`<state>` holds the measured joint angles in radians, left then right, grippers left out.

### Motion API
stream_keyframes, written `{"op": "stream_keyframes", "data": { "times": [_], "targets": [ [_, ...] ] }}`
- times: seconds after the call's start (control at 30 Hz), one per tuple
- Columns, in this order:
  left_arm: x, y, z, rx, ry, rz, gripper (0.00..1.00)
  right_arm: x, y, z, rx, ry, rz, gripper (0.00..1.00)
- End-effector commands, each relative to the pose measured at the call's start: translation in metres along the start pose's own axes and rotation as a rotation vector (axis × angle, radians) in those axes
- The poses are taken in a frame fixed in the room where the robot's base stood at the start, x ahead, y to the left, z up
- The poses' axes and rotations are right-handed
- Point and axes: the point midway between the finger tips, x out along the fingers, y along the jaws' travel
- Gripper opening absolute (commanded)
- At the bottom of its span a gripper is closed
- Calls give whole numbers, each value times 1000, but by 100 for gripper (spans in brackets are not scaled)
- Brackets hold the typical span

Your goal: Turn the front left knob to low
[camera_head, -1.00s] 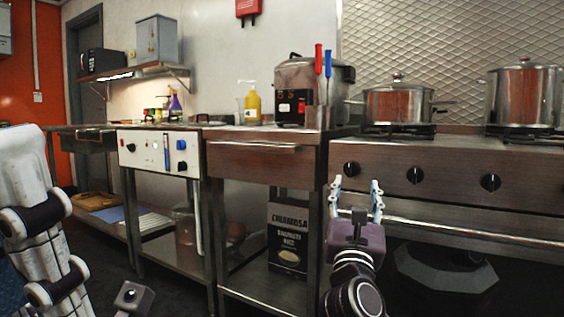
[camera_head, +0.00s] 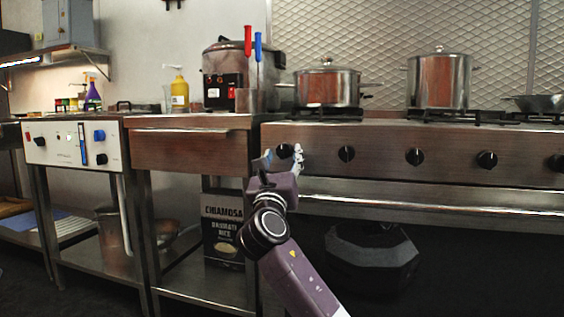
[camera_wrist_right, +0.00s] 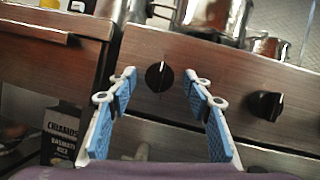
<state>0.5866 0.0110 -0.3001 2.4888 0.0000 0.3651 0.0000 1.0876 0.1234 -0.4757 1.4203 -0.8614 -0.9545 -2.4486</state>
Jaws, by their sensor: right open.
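The stove front (camera_head: 380,175) carries a row of several black round knobs. The leftmost knob (camera_head: 285,151) is partly behind my right gripper (camera_head: 281,157) in the head view. In the right wrist view the same knob (camera_wrist_right: 159,77) lies between the two blue-padded fingers of the open right gripper (camera_wrist_right: 158,92), with a gap on each side. I see no contact, and the exact distance to the knob is unclear. The second knob (camera_head: 346,154) is to the right and also shows in the right wrist view (camera_wrist_right: 265,105). My left gripper is out of view.
A steel rail (camera_head: 420,200) runs below the knobs. Two pots, one low (camera_head: 327,87) and one tall (camera_head: 438,80), stand on the stove. A steel counter with a drawer (camera_head: 190,152) adjoins on the left. A black rice box (camera_head: 222,228) stands on its lower shelf.

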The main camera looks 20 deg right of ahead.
Motion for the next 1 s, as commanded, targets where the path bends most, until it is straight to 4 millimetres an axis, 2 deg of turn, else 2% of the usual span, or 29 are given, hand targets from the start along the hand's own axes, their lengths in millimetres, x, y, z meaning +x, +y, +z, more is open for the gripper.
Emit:
{"op": "stream_keyframes", "data": {
  "times": [0.3, 0.67, 1.0],
  "targets": [
    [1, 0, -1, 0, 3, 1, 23, 2, 0, 1, 1, 0, 1, 45],
    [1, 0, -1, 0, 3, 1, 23, 2, 0, 0, 1, 0, 1, 5],
    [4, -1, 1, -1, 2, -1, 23, 2, 2, 2, 47, -3, -17, 4]
  ]
}}
